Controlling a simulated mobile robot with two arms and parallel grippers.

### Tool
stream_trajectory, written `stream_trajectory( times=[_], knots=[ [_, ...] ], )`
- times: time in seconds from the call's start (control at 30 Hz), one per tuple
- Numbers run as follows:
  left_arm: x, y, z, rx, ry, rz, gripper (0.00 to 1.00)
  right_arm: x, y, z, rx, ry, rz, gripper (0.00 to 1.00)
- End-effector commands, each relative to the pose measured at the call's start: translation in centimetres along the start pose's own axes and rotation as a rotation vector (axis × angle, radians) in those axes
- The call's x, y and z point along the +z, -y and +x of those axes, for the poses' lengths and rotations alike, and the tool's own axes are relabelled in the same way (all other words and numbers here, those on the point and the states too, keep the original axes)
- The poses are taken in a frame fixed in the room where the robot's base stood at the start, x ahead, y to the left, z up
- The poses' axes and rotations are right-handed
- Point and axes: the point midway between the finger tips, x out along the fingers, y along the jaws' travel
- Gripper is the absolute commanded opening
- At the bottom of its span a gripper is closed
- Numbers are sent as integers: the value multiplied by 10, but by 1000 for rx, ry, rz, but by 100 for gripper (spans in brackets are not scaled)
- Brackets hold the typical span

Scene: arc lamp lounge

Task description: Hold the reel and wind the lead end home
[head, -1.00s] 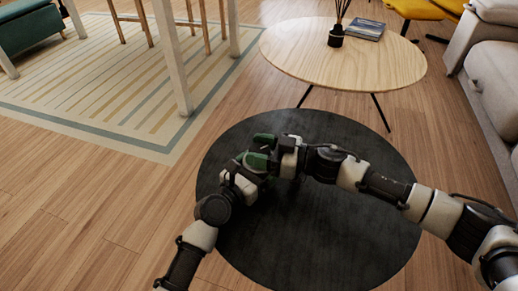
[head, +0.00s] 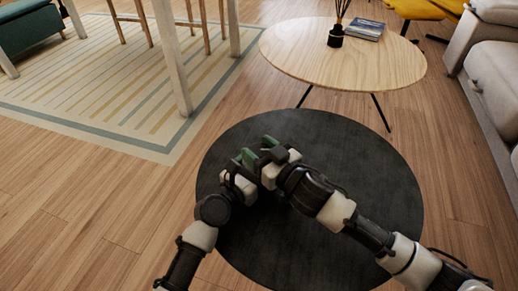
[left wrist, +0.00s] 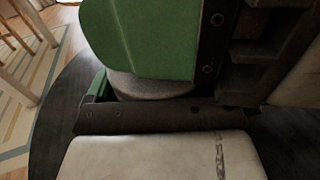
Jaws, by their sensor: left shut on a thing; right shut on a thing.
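The green reel (head: 248,158) is over the dark round table, partly hidden between my two grippers. In the left wrist view its large green side (left wrist: 140,40) fills the top middle, with a grey wound band (left wrist: 150,86) below it. My left gripper (head: 240,172) is shut on the reel from the left. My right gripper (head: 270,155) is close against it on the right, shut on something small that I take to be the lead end. The lead end itself is not clearly visible.
The dark round table (head: 350,190) has bare room on its right side. Behind it stands a pale wooden oval table (head: 300,50) with a dark reed diffuser (head: 336,38) and a book (head: 362,30). A grey sofa (head: 495,75) is at the right.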

Motion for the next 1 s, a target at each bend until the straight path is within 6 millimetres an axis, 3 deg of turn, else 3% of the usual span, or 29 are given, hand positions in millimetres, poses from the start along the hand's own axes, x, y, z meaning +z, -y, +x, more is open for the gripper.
stream_trajectory(
  times=[0.4, 0.43, 0.6, 0.87, 1.0],
  knots=[
    [-1, -1, 0, 2, -2, 2, 49, -2, 2, 0, 3, -4, 2, 30],
    [-1, -1, 0, 2, -2, 2, 49, -2, 2, 0, 2, -4, 2, 56],
    [-1, -1, 0, 2, -2, 2, 49, -1, 1, 0, 4, -2, 2, 80],
    [-1, -1, 0, 2, -2, 3, 49, 0, 0, -1, 5, -1, 1, 80],
    [-1, -1, 0, 2, -2, 3, 49, 1, 0, -11, 7, 1, 2, 80]
  ],
)
